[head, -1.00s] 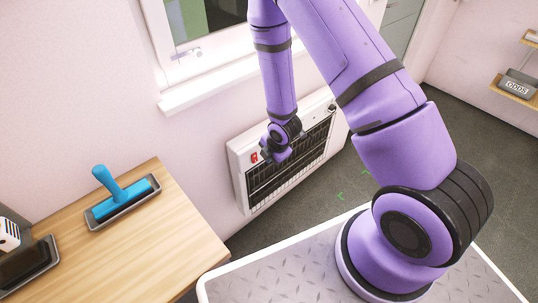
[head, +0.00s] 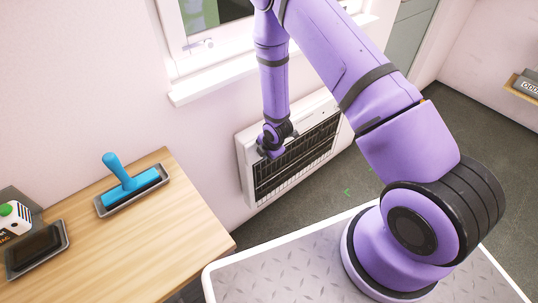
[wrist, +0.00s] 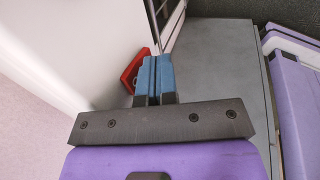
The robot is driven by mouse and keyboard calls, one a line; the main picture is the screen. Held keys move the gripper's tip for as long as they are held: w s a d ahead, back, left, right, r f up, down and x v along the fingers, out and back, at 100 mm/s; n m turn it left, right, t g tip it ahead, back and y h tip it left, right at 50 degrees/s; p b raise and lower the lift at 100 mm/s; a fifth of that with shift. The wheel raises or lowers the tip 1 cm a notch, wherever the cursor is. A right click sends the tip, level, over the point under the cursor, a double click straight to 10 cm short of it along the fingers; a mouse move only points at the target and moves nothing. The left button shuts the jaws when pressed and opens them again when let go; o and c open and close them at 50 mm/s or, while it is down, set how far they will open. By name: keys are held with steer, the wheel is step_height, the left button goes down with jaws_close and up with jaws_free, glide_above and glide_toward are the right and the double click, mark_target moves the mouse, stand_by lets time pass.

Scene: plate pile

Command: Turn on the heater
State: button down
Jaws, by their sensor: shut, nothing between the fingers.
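The heater (head: 247,178) is a white wall panel with a dark grille, mounted low under the window. Its red switch (wrist: 133,70) shows in the wrist view on the white face, just left of my fingertips and partly behind them. In the head view the switch is hidden behind my gripper (head: 266,153), which is at the heater's upper left. In the wrist view my gripper (wrist: 152,62) has its blue fingers shut together, with nothing between them. I cannot tell whether the fingers touch the switch or how the switch is set.
A wooden table (head: 185,225) stands at the left, with a blue-handled tool (head: 130,178) in a tray and a dark tray (head: 37,247). The window sill (head: 215,80) juts out above the heater. Grey floor (head: 330,185) is open right of the heater.

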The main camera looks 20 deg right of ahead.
steer(key=shift+w+a+f, duration=0.15)
steer(key=shift+w+f, duration=0.05)
steer(key=shift+f, duration=0.05)
steer(key=shift+r, duration=0.1)
stand_by(0.6)
steer(key=shift+w+r, duration=0.15)
steer(key=shift+r, duration=0.5)
